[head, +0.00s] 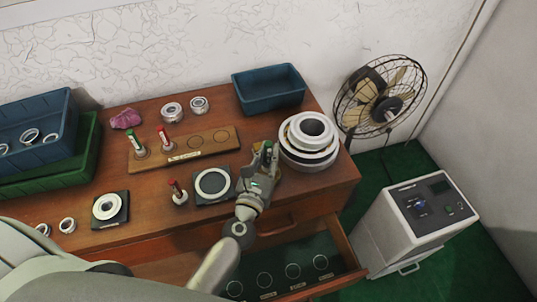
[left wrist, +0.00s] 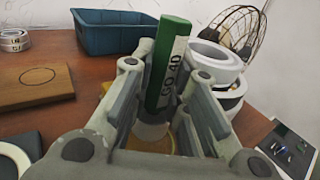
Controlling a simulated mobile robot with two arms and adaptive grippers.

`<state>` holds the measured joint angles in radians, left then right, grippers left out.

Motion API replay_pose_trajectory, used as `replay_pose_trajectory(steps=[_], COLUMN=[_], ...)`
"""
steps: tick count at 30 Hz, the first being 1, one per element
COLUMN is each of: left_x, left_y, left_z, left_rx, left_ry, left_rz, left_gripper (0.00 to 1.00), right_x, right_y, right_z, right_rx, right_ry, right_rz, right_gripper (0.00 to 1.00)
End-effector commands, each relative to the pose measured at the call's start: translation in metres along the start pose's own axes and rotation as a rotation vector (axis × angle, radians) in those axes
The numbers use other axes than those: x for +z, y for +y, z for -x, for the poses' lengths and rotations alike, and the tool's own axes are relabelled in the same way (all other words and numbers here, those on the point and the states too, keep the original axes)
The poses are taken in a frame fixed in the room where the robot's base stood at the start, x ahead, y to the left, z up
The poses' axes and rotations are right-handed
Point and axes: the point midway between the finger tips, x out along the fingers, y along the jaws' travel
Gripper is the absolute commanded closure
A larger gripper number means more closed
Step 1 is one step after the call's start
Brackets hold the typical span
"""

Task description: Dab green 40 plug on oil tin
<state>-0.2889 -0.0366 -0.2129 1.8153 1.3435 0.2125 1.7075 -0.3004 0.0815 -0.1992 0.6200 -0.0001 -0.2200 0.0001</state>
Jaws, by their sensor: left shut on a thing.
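The green 40 plug (left wrist: 171,62) has a green handle with a white label reading "GO 40". It stands nearly upright between the fingers of my left gripper (left wrist: 163,105), which is shut on it. In the head view my left gripper (head: 264,160) is at the right part of the table, just left of the stacked pale rings. A yellowish round surface (left wrist: 150,142), which looks like the oil tin, shows below the plug. The fingers hide much of it, and I cannot tell whether the plug touches it. My right gripper is not in view.
A wooden board (head: 178,152) holds plugs and has empty circles. A red-topped plug (head: 177,190) stands between two dark ring pads. Stacked rings (head: 292,157) stand close on the right. A blue bin (head: 268,103) is behind. An open drawer (head: 345,278) juts out in front.

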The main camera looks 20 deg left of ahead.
Motion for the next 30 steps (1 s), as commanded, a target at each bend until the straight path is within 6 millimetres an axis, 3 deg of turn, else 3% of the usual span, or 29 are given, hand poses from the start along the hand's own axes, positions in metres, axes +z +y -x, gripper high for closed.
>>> replay_pose_trajectory(steps=[1, 15, 30], left_x=[0.010, 0.044, 0.044], left_y=[0.000, 0.000, 0.000], left_z=[-0.001, -0.001, -0.001], left_rx=[0.001, 0.001, 0.001], left_ry=[-0.005, -0.005, -0.006], left_rz=[0.001, -0.001, 0.000], left_gripper=[1.00, 1.00, 1.00], right_x=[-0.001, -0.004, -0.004], right_y=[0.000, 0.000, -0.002], right_z=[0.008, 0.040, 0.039], right_rx=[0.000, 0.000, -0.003], right_ry=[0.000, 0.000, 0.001], right_rz=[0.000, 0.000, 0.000], right_gripper=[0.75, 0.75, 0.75])
